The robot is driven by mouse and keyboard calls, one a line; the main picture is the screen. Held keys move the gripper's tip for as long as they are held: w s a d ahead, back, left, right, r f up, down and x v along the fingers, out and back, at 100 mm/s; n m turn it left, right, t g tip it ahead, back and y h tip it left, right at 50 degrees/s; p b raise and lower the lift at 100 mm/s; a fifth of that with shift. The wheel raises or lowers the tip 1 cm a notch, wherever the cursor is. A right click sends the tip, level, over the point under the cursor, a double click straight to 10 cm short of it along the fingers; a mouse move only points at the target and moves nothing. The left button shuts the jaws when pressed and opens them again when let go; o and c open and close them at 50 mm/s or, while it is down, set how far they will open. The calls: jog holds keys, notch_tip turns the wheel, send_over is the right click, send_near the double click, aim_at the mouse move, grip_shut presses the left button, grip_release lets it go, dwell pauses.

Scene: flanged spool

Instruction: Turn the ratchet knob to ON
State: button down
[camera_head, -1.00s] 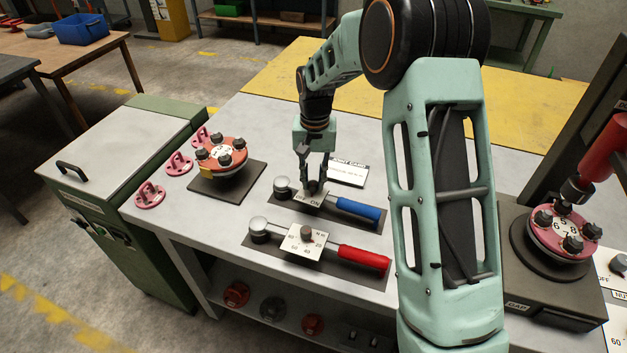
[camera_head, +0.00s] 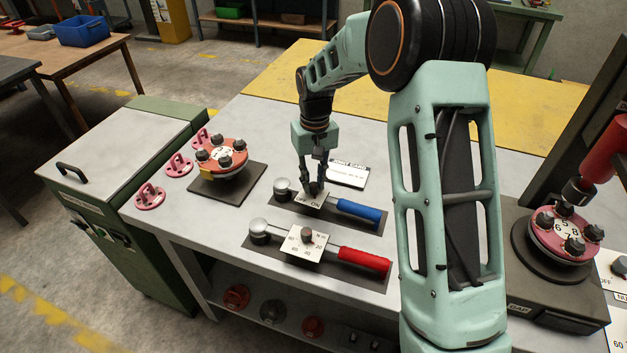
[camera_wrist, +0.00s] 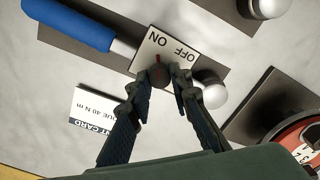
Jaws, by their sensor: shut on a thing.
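The blue-handled ratchet (camera_head: 358,211) lies on a dark mat and carries a pale plate (camera_head: 309,199) lettered OFF and ON. Its plate also shows in the wrist view (camera_wrist: 152,45). My gripper (camera_head: 316,188) points down over this plate, its fingers closed around the small dark knob (camera_wrist: 160,74). The fingers hide most of the knob. A red mark (camera_wrist: 158,59) on it shows between the fingertips and points towards the ON lettering in the wrist view; its exact alignment is hard to tell.
A red-handled wrench (camera_head: 362,259) with a dial plate lies in front. A white card (camera_head: 349,174) lies behind the ratchet. A red flanged spool (camera_head: 222,154) stands left on a dark base, and another flange (camera_head: 566,235) stands right. Pink parts (camera_head: 150,196) lie at the left edge.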

aim_at(314, 184)
jog(key=c, duration=1.7)
grip_release()
jog(key=shift+c, duration=0.2)
jog(key=shift+r, duration=0.15)
notch_tip(314, 184, up, 12)
jog(key=shift+d, duration=0.15)
